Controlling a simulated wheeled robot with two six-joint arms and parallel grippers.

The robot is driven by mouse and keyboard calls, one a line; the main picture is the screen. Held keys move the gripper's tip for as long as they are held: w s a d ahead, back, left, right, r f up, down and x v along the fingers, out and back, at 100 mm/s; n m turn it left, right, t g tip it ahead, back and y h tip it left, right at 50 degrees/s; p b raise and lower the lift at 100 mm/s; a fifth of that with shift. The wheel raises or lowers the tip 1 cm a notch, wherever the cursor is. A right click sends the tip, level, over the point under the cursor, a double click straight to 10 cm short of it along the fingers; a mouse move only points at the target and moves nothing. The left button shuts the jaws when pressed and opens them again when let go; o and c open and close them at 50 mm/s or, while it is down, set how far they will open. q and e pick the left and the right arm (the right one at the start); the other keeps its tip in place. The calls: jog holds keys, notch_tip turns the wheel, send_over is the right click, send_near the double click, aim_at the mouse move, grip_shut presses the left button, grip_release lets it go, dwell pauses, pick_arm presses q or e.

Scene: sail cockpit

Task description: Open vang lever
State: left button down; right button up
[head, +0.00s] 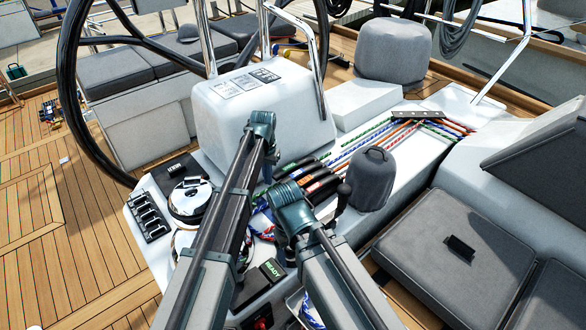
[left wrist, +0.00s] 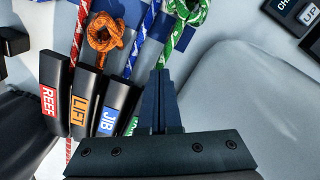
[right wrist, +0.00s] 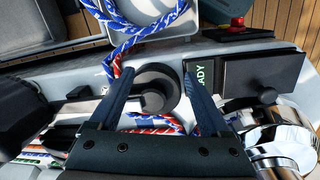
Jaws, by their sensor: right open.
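A row of dark clutch levers stands on the console. In the left wrist view, the reef lever (left wrist: 52,95), lift lever (left wrist: 84,103) and jib lever (left wrist: 113,104) carry red, orange and blue labels. A lever with a green label (left wrist: 132,124) sits at the row's right end, mostly hidden by my gripper, its text unreadable; its green label also shows in the head view (head: 288,166). No label reading vang is visible. My left gripper (left wrist: 162,75) has its fingers together just right of that lever. My right gripper (right wrist: 162,98) is open above a black round fitting (right wrist: 156,86).
Knotted ropes, orange (left wrist: 106,38) and green (left wrist: 190,12), lie beyond the levers. A grey-covered winch (head: 370,178) stands right of them. A READY panel (right wrist: 203,78) and a red knob (right wrist: 238,22) sit near my right gripper. The steering wheel (head: 68,85) is at the left.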

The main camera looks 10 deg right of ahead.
pick_arm(q)
jog(key=shift+f, duration=0.3)
pick_arm(e)
jog(key=shift+f, duration=0.3)
pick_arm(q)
jog(key=shift+w+d, duration=0.4)
jog(key=shift+d, duration=0.15)
jog(key=shift+r, duration=0.1)
jog(key=shift+w+d+r+p, duration=0.1)
jog(key=shift+d+r+p, duration=0.05)
jog(key=shift+r+p, duration=0.35)
jog(key=shift+w+d+r+p, duration=0.1)
jog(key=shift+r+p, duration=0.3)
jog(key=shift+r, duration=0.1)
pick_arm(e)
notch_tip(320, 180, up, 2)
pick_arm(q)
jog(key=shift+d+r, duration=0.1)
pick_arm(e)
jog(key=shift+r, duration=0.15)
